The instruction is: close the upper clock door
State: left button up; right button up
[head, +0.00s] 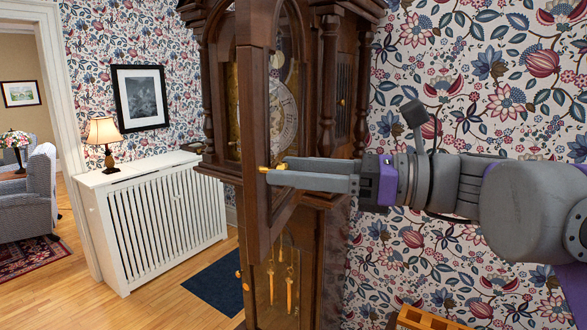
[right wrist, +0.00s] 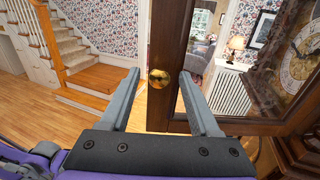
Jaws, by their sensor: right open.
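The tall dark wooden clock (head: 320,45) stands against the papered wall. Its upper door (head: 257,110) is swung open toward me, and I see the frame and glass at a steep angle. The clock dial (head: 283,115) shows through and behind the door; it also shows in the right wrist view (right wrist: 305,52). A brass knob (right wrist: 159,78) sits on the door's stile (right wrist: 168,40). My right gripper (head: 272,172) is open at the knob, reaching in from the right. In the right wrist view its fingers are on either side of the knob and stile; contact is unclear. My left gripper is out of view.
The clock's lower part (head: 283,270) shows hanging weights behind glass. A white radiator cover (head: 165,215) with a lamp (head: 104,135) stands to the left. A blue mat (head: 215,285) lies on the wooden floor. A staircase (right wrist: 75,45) shows in the right wrist view.

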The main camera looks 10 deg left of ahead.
jog(key=shift+a, duration=0.3)
grip_shut()
dwell(1.3)
